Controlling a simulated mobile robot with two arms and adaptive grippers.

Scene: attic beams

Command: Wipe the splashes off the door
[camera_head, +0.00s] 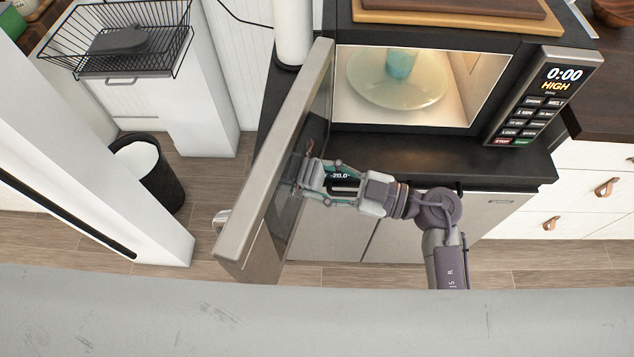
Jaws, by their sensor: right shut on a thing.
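The microwave door (276,160) stands wide open, swung out to the left of the oven. Its inner side, with the dark window, faces right. My right gripper (301,173) is at that inner side, fingertips pointing left at the window. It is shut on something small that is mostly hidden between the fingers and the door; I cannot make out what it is. I cannot clearly make out splashes on the door, and the gripper covers part of it. My left gripper is not in view.
Inside the lit microwave, a teal cup (401,64) stands on the glass turntable (370,88). The control panel (545,95) reads 0:00 HIGH. A white cylinder (293,35) stands close behind the door. A black bin (150,170) and a wire basket (115,40) are at the left.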

